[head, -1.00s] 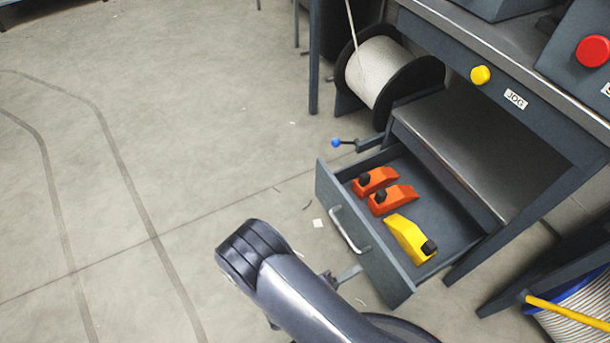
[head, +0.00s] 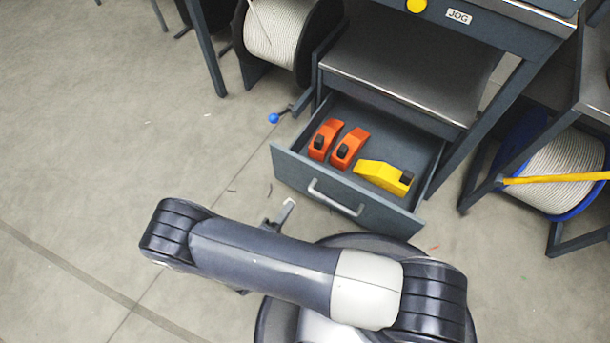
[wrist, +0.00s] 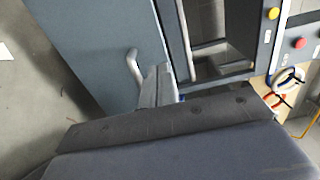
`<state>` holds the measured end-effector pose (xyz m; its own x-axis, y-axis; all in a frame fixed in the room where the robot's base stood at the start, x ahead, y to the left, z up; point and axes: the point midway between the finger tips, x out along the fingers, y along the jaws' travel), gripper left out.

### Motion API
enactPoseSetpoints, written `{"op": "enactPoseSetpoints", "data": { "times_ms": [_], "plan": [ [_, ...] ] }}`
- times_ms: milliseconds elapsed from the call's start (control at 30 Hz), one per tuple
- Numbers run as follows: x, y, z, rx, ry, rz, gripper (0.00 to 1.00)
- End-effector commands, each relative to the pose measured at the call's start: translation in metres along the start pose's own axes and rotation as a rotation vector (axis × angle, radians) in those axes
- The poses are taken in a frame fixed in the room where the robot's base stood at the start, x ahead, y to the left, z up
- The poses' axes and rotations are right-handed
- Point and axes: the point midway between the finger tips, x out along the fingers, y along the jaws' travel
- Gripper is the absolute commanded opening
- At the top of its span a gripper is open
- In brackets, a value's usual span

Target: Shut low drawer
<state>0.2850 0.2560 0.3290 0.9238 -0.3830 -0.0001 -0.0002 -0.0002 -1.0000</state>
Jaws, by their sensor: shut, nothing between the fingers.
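The low drawer (head: 345,190) is pulled out under the bench, its grey front facing me, with a light bar handle (head: 335,198). Two orange tools (head: 337,144) and one yellow tool (head: 383,177) lie inside. My gripper (head: 286,212) shows partly behind my arm, in front of the drawer's left part in the head view. In the wrist view, the shut, empty fingers (wrist: 160,82) are in front of the grey drawer front (wrist: 95,45), beside its handle (wrist: 134,66). I cannot tell whether they touch it.
A cable reel (head: 278,40) stands left of the drawer, with a blue-knobbed lever (head: 273,118) near the drawer's left side. A blue-rimmed reel (head: 545,165) and a yellow bar (head: 555,178) are at the right. The floor (head: 90,130) at left is clear.

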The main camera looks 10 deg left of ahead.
Motion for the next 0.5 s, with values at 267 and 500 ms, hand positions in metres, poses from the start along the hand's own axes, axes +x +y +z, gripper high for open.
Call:
{"op": "enactPoseSetpoints", "data": {
  "times_ms": [267,500],
  "plan": [
    [0.049,0.002,-0.001,0.0,0.005,0.0,0.0],
    [0.088,0.003,-0.001,0.002,0.005,0.0,0.0]
  ]
}}
